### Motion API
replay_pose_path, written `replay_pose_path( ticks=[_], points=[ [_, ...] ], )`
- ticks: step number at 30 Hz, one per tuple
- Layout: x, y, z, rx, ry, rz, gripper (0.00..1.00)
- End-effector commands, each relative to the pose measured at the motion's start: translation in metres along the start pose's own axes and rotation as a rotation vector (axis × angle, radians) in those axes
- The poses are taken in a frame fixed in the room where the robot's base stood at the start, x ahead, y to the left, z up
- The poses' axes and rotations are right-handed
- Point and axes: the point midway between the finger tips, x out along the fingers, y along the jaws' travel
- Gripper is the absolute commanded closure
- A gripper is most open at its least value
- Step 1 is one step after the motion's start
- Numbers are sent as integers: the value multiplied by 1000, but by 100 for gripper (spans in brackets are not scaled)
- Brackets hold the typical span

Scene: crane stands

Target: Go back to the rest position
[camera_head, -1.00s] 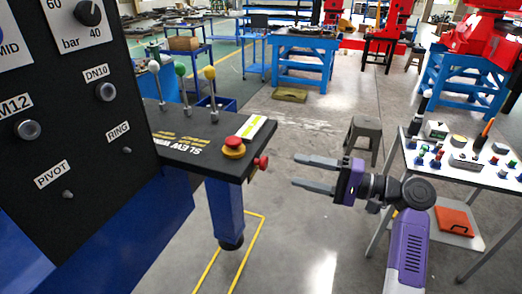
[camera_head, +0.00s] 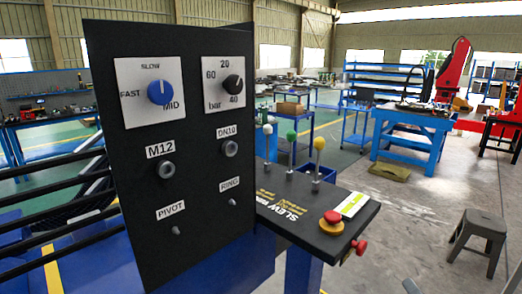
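My gripper (camera_head: 411,286) is almost wholly out of the picture. Only a small grey piece, which looks like a fingertip, shows at the bottom edge, right of the control stand. Whether the fingers are open or hold anything is hidden. The black control panel (camera_head: 195,185) stands upright at centre left, with a blue knob (camera_head: 160,92) and a black knob (camera_head: 233,84). Its side shelf (camera_head: 285,210) carries levers with white, green and yellow balls. A red mushroom button (camera_head: 332,217) sits near the shelf's right end, apart from the grey piece.
A grey stool (camera_head: 480,232) stands on the floor at the right. Blue workbenches (camera_head: 425,140) and a red machine (camera_head: 455,65) stand farther back. Dark rails (camera_head: 60,190) run left of the panel. The floor between shelf and stool is open.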

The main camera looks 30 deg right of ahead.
Motion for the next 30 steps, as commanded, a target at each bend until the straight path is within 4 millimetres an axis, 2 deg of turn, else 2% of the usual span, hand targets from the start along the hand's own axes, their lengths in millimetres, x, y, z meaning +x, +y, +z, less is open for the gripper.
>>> replay_pose_path(
  ticks=[1, 3, 11, 19, 24, 27, 30],
  points=[
    [-15, -1, 17, -73, 1, 9, 46],
    [-34, -7, 32, -179, 17, 9, 46],
    [-116, -45, 85, -528, 25, -82, 46],
    [-212, -87, 133, -770, -59, -265, 46],
    [-267, -91, 161, -832, -191, -351, 46],
    [-290, -85, 173, -837, -269, -372, 46],
    [-304, -79, 180, -842, -319, -384, 46]
  ],
)
